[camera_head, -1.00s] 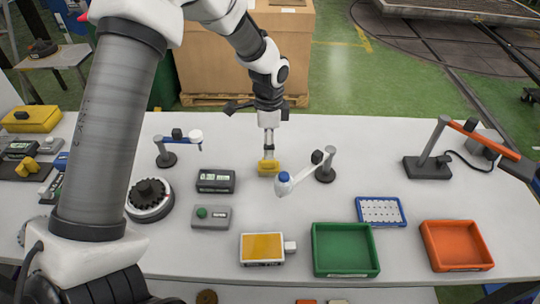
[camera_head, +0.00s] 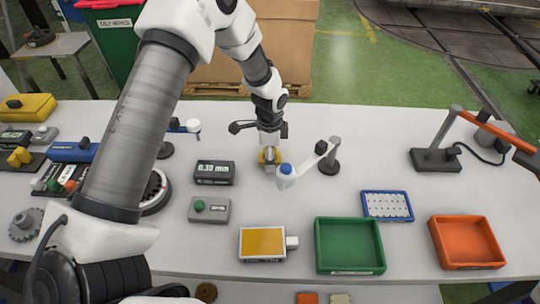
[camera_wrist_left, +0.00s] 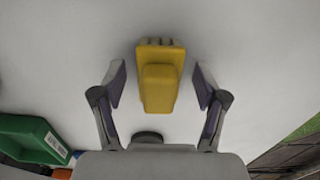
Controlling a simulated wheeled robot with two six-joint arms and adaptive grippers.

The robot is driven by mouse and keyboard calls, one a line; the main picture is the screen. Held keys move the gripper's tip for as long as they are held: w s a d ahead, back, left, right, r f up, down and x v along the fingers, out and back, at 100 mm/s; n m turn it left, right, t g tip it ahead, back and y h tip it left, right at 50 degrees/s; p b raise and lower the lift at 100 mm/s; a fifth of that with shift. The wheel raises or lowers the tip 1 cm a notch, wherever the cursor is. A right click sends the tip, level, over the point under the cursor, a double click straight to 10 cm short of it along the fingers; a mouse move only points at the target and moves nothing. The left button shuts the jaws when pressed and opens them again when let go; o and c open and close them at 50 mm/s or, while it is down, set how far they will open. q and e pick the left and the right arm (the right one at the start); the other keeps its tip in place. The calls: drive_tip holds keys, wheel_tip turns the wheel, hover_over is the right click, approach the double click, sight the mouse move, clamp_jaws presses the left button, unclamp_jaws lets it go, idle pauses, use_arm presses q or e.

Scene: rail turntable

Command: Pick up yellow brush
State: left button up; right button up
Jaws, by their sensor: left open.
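The yellow brush (camera_head: 263,158) lies on the white table in the middle of the head view, partly hidden by my left gripper (camera_head: 270,154). In the left wrist view the brush (camera_wrist_left: 159,75) is a yellow block with a wider ridged end at the top. My left gripper (camera_wrist_left: 160,83) is open, with one finger on each side of the brush. A visible gap separates each finger from it. My right gripper is not in view.
A blue-tipped pivoting arm on a grey post (camera_head: 329,160) stands just right of the brush. A display box (camera_head: 214,173) and a green-button box (camera_head: 209,209) are to its left. Green (camera_head: 350,269) and orange (camera_head: 468,267) trays stand at the front right.

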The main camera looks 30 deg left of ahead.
use_arm(q)
drive_tip(key=c, duration=1.3)
drive_tip(key=shift+o, duration=0.2)
drive_tip(key=shift+r, duration=0.15)
drive_tip(key=shift+r+b, duration=0.35)
drive_tip(key=shift+r, duration=0.2)
wheel_tip(320, 180, up, 2)
drive_tip(key=shift+r+b, duration=0.15)
drive_tip(key=shift+b, duration=0.25)
drive_tip(key=s+b, duration=0.1)
drive_tip(key=s, duration=0.4)
drive_tip(key=s+b, duration=0.2)
drive_tip(key=s, duration=0.3)
drive_tip(key=s+r+b, duration=0.1)
drive_tip(key=s, duration=0.4)
drive_tip(key=shift+a+b, duration=0.3)
drive_tip(key=shift+b, duration=0.1)
drive_tip(key=shift+s+r, duration=0.2)
drive_tip(key=shift+s, duration=0.3)
drive_tip(key=o, duration=0.4)
drive_tip(key=shift+c, duration=1.4)
